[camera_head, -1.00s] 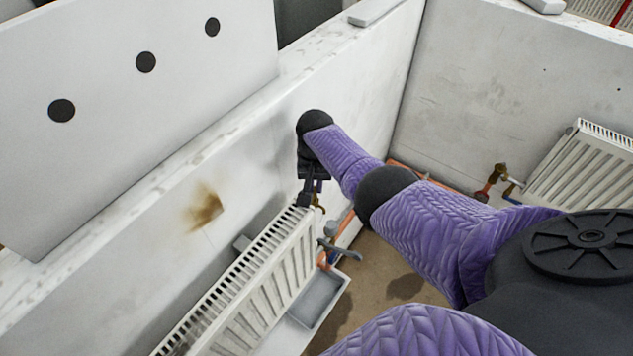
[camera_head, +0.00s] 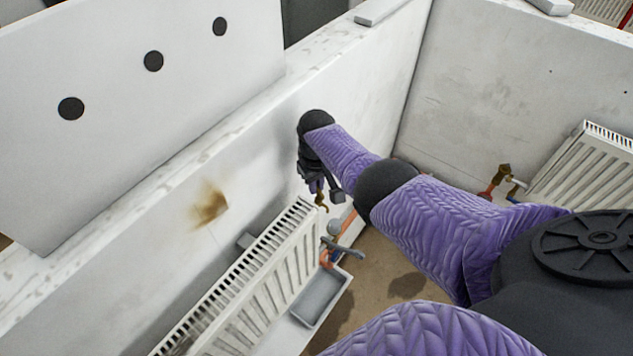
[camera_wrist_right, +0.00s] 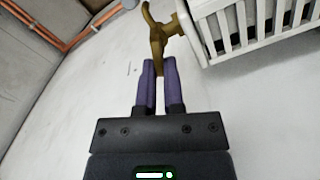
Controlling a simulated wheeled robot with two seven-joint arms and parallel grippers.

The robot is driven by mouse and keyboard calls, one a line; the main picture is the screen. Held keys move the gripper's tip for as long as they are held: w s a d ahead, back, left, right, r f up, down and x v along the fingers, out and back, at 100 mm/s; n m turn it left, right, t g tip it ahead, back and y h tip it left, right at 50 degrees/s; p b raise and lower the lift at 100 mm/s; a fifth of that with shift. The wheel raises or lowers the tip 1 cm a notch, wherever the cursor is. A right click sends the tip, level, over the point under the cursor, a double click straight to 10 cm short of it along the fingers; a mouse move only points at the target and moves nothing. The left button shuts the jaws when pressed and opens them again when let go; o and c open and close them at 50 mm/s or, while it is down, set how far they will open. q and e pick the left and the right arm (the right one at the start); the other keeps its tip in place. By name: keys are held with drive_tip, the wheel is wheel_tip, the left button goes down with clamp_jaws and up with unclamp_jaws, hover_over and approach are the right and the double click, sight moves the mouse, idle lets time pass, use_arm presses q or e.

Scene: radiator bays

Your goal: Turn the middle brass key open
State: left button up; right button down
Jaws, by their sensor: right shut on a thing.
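A brass key (camera_head: 322,201) sits at the upper right end of the near radiator in the head view. It shows larger in the right wrist view (camera_wrist_right: 158,36), with a curved bow and a stem pointing towards my gripper. My right gripper (camera_head: 316,184) is at the key, close to the wall. In the right wrist view its two purple fingers (camera_wrist_right: 160,68) are shut on the stem of the brass key, with a narrow gap between them. The head view partly hides the grip behind my wrist. My left gripper is not in view.
The white radiator (camera_head: 262,272) hangs on the wall beside the key. Below it are a grey-handled valve (camera_head: 342,247) and a grey tray (camera_head: 318,298). Another radiator (camera_head: 590,170) with a brass fitting (camera_head: 504,170) is at right. A panel (camera_head: 150,120) has three black dots.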

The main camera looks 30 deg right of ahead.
idle(0.4)
drive_tip(key=c, duration=0.7)
unclamp_jaws()
drive_tip(key=shift+c, duration=0.2)
wheel_tip(320, 180, up, 9)
drive_tip(key=p, duration=0.4)
drive_tip(key=shift+r, duration=0.5)
